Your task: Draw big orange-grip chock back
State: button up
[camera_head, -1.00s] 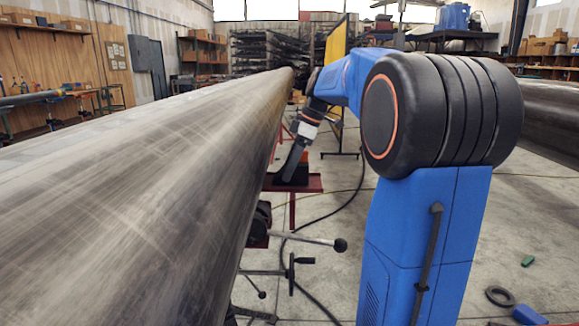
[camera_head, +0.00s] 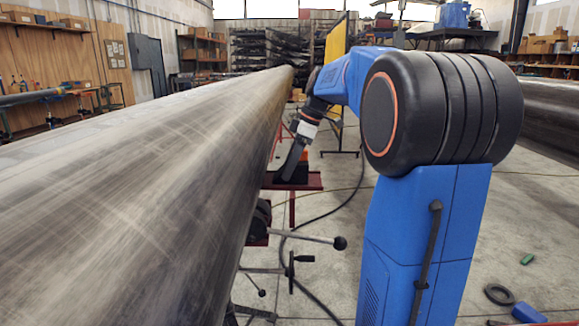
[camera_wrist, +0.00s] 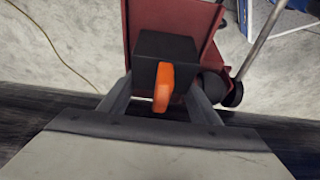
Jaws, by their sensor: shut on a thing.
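The big chock (camera_wrist: 179,48) is a black block with an orange grip (camera_wrist: 163,88), seen in the middle of the wrist view. It sits on a dark red support plate (camera_wrist: 193,15). My gripper (camera_wrist: 160,92) is shut on the chock, with one finger on each side of the block. In the head view my gripper (camera_head: 287,172) reaches down beside the large pipe (camera_head: 130,190), and a bit of the orange grip (camera_head: 305,155) shows behind it. The chock's lower side and any contact with the pipe are hidden.
A red stand (camera_head: 312,181) stands beside the pipe. A lever with a black knob (camera_head: 340,243) and crank handles (camera_head: 291,270) stick out nearer to me. A dark hose (camera_head: 335,205) crosses the floor. A second pipe (camera_head: 550,110) lies at the right.

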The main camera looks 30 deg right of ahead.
jog(key=o, duration=1.5)
jog(key=shift+o, duration=0.2)
jog(key=shift+r, duration=0.15)
jog(key=shift+r, duration=3.35)
jog(key=shift+s+d, duration=0.1)
